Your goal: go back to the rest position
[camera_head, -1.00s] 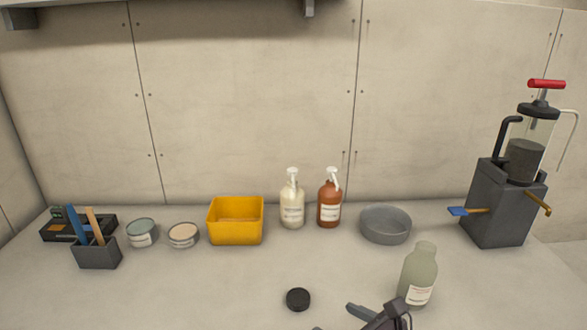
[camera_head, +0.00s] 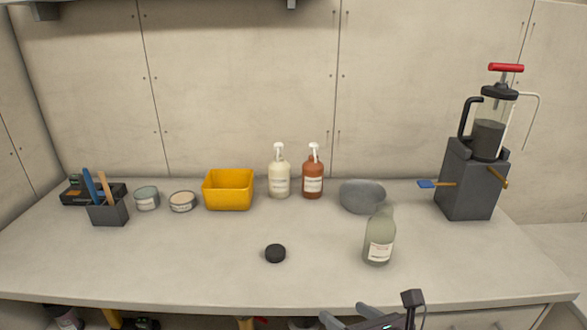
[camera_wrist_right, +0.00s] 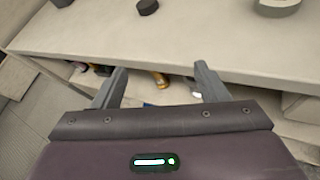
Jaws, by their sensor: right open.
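My right gripper (camera_head: 346,313) is at the bottom edge of the head view, in front of the counter's front edge. In the right wrist view its two fingers (camera_wrist_right: 160,76) stand wide apart with nothing between them, below the counter top's edge. My left gripper is not in view. A green-grey bottle (camera_head: 379,238) stands uncapped on the counter, beyond and above my right gripper in the head view. A black cap (camera_head: 275,253) lies on the counter to its left; it also shows in the right wrist view (camera_wrist_right: 147,7).
The counter (camera_head: 180,265) holds a yellow bin (camera_head: 228,190), two pump bottles (camera_head: 279,175), a grey dish (camera_head: 362,196), tins (camera_head: 146,198), a tool holder (camera_head: 108,212) and a pump device (camera_head: 470,175). Its front left part is clear. Items sit on a shelf underneath (camera_head: 110,318).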

